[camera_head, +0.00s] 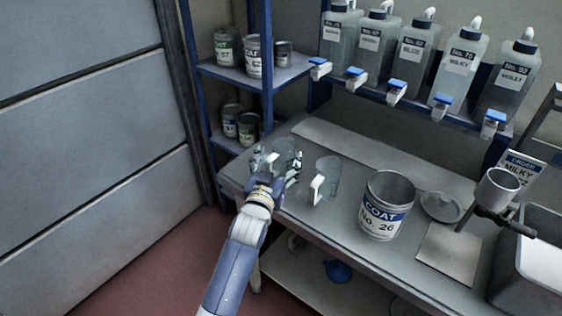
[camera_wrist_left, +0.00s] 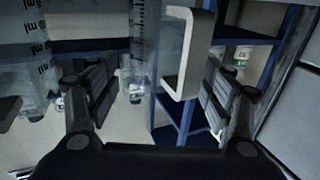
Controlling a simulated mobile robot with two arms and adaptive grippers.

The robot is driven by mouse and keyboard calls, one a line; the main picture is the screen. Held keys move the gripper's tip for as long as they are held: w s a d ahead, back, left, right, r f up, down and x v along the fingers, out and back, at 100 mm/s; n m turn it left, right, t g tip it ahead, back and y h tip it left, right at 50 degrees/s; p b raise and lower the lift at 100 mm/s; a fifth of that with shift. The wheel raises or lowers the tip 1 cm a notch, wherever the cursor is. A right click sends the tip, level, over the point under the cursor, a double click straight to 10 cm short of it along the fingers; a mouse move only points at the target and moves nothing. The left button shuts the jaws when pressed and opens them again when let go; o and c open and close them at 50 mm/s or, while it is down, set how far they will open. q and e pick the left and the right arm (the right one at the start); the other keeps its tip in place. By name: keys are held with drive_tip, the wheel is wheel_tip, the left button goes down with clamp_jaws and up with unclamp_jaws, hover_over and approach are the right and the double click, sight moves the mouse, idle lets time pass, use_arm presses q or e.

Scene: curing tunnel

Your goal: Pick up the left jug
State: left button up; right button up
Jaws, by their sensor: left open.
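The left jug (camera_head: 286,147) is clear and stands on the bench near its left end. It also shows in the left wrist view (camera_wrist_left: 150,35), with its pale handle (camera_wrist_left: 189,55) between my fingers. My left gripper (camera_head: 277,167) is open at the near side of this jug, with its fingers spread to either side of the handle. I cannot tell whether they touch it. It also shows in the left wrist view (camera_wrist_left: 160,80). A second clear jug (camera_head: 328,177) with a white handle stands just to the right. My right gripper is out of view.
A COAT No. 26 can (camera_head: 387,206) stands right of the jugs, near a lid (camera_head: 441,207) and a metal cup (camera_head: 497,188) on a holder. Labelled bottles (camera_head: 410,56) with taps line the shelf above. A blue rack (camera_head: 268,84) with cans stands behind the left end.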

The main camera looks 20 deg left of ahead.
use_arm(q)
drive_tip(key=w, duration=0.3)
drive_tip(key=shift+w+d+r, duration=0.1)
drive_tip(key=shift+w+r, duration=0.15)
drive_tip(key=shift+r, duration=0.05)
drive_tip(key=shift+w, duration=0.3)
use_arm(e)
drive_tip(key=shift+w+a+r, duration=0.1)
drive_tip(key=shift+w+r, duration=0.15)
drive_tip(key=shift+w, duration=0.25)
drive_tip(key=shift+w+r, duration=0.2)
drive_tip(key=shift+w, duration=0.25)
use_arm(q)
drive_tip(key=c, duration=1.2)
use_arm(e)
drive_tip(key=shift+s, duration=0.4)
use_arm(q)
drive_tip(key=shift+o, duration=0.2)
